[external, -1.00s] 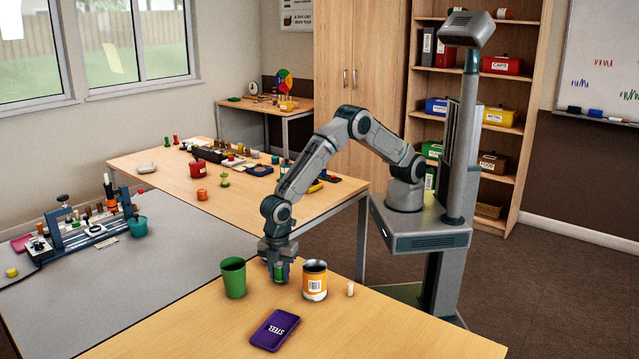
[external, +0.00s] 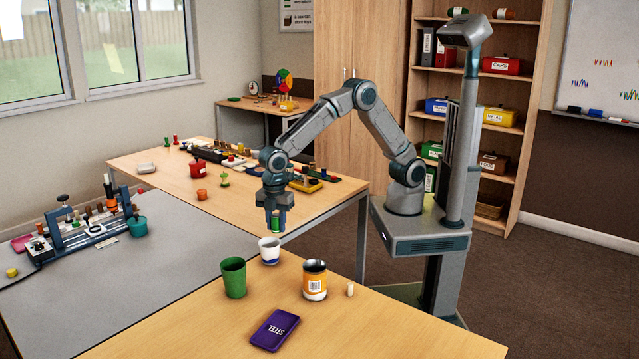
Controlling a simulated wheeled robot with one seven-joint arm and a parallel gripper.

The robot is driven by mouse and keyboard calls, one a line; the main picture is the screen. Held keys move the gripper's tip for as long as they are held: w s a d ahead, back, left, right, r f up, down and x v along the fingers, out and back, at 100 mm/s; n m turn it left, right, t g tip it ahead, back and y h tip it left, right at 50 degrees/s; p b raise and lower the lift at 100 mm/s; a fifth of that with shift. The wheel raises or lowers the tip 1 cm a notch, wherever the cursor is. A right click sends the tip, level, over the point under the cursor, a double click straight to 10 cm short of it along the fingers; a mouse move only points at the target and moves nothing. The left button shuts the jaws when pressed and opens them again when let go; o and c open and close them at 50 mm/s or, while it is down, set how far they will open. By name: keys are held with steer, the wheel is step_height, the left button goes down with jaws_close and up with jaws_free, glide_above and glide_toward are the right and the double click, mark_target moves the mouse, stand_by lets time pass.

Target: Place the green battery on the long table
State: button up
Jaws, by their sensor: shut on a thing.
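The green battery (external: 275,222) is a small green cylinder held upright between the fingers of my gripper (external: 276,216). My gripper is shut on it and points down. It is raised above the near table, over or just behind a white cup with a blue band (external: 269,252). The long table (external: 165,181) stands behind my gripper, with many small things on it. Its front right part lies behind my gripper in the picture.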

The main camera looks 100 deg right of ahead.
steer(key=shift+d, duration=0.45)
steer(key=s+d+f+m+p, duration=0.1)
steer(key=s+d+f+m, duration=0.2)
steer(key=d, duration=0.5)
steer(key=s+d+f+m+p, duration=0.1)
steer(key=d+f+m+p, duration=0.15)
steer(key=d+m, duration=0.4)
steer(key=s+d+f+m, duration=0.2)
steer(key=d+f+m, duration=0.15)
steer(key=d, duration=0.55)
steer(key=w+a+r+n+b, duration=0.1)
steer(key=w+a+r+n, duration=0.1)
steer(key=a, duration=0.6)
steer(key=w+a+r+n+b, duration=0.1)
steer(key=w+a+r+n, duration=0.1)
steer(key=a+r+n, duration=0.2)
steer(key=w+a+r+n+b, duration=0.1)
steer(key=w+a+r+n, duration=0.1)
steer(key=a+n, duration=0.5)
steer(key=shift+a+r, duration=0.2)
steer(key=shift+a, duration=0.7)
steer(key=shift+a+r, duration=0.2)
steer(key=shift+a, duration=0.7)
steer(key=shift+a+r, duration=0.2)
steer(key=shift+a, duration=0.7)
